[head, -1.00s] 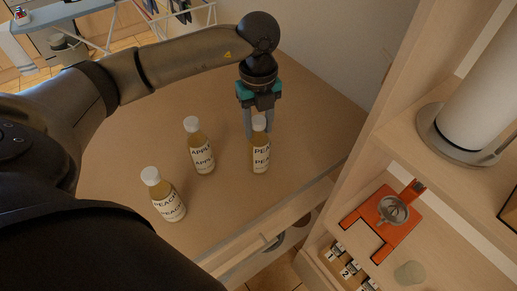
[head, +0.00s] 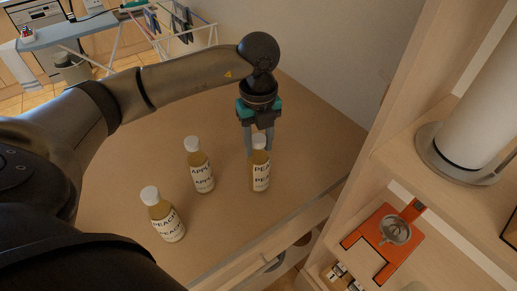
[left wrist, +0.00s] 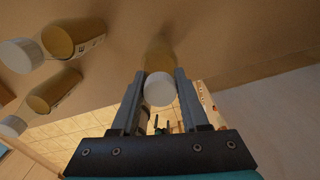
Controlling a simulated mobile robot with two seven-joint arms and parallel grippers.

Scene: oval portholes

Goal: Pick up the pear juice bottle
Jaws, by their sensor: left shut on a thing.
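A bottle of yellowish juice with a white cap and a label starting "PEA" (head: 260,174) stands upright on the wooden table; the rest of its word is hard to read. My left gripper (head: 258,142) comes down from above, shut on this bottle near its neck. In the left wrist view, the white cap (left wrist: 159,90) sits between the two grey fingers. The bottle appears to rest on the table. An apple juice bottle (head: 202,172) stands to its left, and a peach juice bottle (head: 165,219) stands nearer, further left. My right gripper is not in view.
The table top (head: 225,230) is bare around the bottles. A wooden shelf unit at right holds a white cylinder on a grey base (head: 482,140) and an orange device (head: 385,243). A drying rack (head: 150,32) stands beyond the table, and a wall rises behind the gripper.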

